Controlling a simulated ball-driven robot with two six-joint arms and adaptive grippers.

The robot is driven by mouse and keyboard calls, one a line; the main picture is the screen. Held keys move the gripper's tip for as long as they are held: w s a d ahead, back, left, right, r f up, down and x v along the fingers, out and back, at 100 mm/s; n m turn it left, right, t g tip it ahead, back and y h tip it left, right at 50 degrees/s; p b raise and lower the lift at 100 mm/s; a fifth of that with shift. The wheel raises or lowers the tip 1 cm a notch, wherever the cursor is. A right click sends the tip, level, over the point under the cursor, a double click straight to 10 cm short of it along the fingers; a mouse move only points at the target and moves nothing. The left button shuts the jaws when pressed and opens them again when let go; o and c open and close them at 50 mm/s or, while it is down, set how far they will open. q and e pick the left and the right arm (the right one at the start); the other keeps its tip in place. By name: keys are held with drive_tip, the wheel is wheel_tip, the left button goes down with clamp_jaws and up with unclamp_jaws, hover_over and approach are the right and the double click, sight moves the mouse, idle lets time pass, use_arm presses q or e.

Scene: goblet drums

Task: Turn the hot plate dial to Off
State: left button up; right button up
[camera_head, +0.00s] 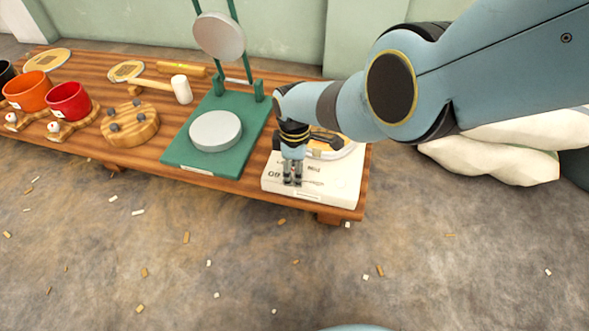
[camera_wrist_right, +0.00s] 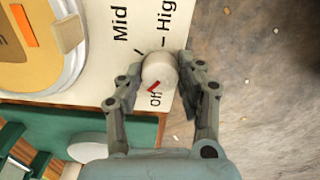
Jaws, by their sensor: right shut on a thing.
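The hot plate (camera_head: 338,189) is a white box at the right end of the wooden bench. Its dial (camera_wrist_right: 161,67) is a small pale knob with a red mark, beside the printed words Mid, High and Off. The red mark is on the knob's side toward the Off label (camera_wrist_right: 155,99). My right gripper (camera_head: 292,181) points down over the front of the hot plate, and its fingers (camera_wrist_right: 160,74) are closed around the dial. In the head view the gripper hides the dial. My left gripper is not in view.
A green press (camera_head: 180,151) with round grey plates stands left of the hot plate. Further left are a mallet (camera_head: 182,89), a wooden block with pegs (camera_head: 145,127), a red pot (camera_head: 68,101) and an orange pot (camera_head: 28,91). White sacks (camera_head: 500,150) lie at right.

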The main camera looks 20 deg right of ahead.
drive_tip(key=n, duration=0.4)
drive_tip(key=shift+n, duration=1.4)
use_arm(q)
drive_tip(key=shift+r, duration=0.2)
use_arm(e)
drive_tip(key=shift+n, duration=0.3)
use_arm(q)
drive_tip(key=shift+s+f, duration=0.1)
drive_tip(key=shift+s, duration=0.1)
use_arm(e)
drive_tip(key=o, duration=1)
drive_tip(key=shift+o, duration=0.7)
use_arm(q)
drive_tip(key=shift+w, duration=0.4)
